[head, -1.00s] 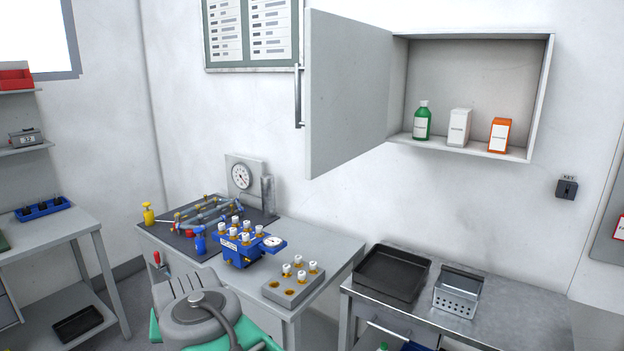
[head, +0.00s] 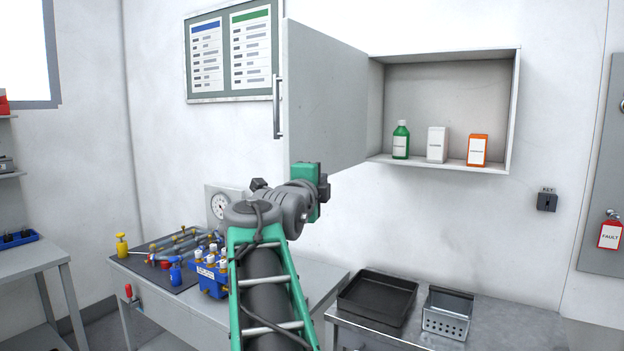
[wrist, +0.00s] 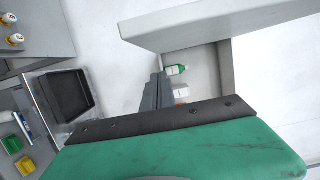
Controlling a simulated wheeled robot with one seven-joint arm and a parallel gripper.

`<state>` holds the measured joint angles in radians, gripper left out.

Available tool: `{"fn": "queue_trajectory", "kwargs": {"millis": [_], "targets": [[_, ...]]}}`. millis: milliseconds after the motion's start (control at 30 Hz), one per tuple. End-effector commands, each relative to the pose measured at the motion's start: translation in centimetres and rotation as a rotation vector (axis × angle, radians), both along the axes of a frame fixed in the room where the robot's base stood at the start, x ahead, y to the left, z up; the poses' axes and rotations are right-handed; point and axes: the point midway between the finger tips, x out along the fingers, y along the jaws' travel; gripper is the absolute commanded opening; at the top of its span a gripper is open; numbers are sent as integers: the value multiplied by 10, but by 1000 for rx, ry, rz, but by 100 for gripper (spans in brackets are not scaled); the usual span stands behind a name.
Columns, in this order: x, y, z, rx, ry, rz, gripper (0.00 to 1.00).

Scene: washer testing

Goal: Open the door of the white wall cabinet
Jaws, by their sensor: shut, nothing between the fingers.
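The white wall cabinet (head: 515,110) hangs on the wall with its door (head: 325,95) swung wide open to the left. The door's bar handle (head: 277,107) is at its left edge. Inside stand a green bottle (head: 400,142), a white box (head: 437,146) and an orange box (head: 477,151). My gripper is below the door's lower edge in the head view, its fingers hard to make out there. In the wrist view my gripper (wrist: 158,93) is shut and empty, apart from the door (wrist: 200,22). The green bottle (wrist: 176,70) shows beyond the fingers.
Below the cabinet is a metal table with a black tray (head: 377,298) and a perforated metal basket (head: 447,314). A bench with a gauge and blue fixture stands at left. A key box (head: 547,199) is on the wall. Wall below the cabinet is clear.

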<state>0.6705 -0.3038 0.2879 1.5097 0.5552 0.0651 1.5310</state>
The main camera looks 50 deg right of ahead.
Motion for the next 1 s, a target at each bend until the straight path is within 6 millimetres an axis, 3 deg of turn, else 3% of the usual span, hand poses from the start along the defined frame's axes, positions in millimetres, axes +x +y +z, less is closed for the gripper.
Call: {"fn": "queue_trajectory", "kwargs": {"millis": [33,200,667,767,1000], "targets": [[14,3,4,1,1,7,0],[35,7,2,0,0,6,0],[43,8,-1,1,1,4,0],[58,9,0,1,3,7,0],[129,26,1,1,4,29,0]]}}
